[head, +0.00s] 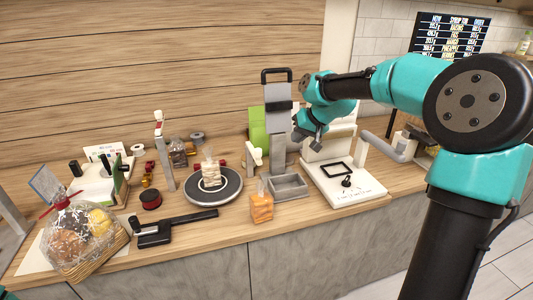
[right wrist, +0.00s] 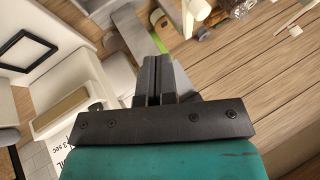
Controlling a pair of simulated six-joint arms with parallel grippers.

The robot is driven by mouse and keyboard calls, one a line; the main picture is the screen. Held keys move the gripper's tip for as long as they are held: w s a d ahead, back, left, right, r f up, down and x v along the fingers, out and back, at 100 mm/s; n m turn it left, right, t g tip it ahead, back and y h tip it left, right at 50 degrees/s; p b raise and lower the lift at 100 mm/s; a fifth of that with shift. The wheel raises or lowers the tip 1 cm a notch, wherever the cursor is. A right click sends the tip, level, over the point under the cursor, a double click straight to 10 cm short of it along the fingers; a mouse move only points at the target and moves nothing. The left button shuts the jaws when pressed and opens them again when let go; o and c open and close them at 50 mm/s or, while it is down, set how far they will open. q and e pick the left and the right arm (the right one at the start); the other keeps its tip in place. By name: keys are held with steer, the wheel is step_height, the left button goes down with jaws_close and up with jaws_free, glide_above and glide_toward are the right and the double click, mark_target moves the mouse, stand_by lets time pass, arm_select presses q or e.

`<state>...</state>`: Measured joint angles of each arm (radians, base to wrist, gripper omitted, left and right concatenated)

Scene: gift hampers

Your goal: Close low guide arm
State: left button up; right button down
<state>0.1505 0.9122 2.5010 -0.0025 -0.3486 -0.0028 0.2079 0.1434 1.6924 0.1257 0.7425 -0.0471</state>
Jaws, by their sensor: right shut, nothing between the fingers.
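A low black device with a long flat arm (head: 185,221) lies near the counter's front edge in the head view; the arm points right. A grey bent arm (head: 385,148) stands at the white sealing machine (head: 350,196) on the right. I cannot tell which of them is the low guide arm. My right gripper (head: 317,141) is in the air by the back left of the white machine, beside the tall grey upright. In the right wrist view its fingers (right wrist: 155,80) are together and empty. My left gripper is out of view.
The tall grey upright with a black handle (head: 277,73) stands behind a grey tray (head: 289,187). An orange bag (head: 261,206) is in front. A round grey turntable (head: 229,190) holds a wrapped item. A wrapped basket (head: 82,240) stands at left.

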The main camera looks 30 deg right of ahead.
steer(key=shift+f, duration=0.15)
steer(key=w+a+f, duration=0.6)
steer(key=w+f, duration=0.1)
steer(key=shift+a+f, duration=0.15)
steer(key=shift+f, duration=0.25)
steer(key=shift+w+a, duration=0.15)
steer(key=shift+a, duration=0.05)
stand_by(0.5)
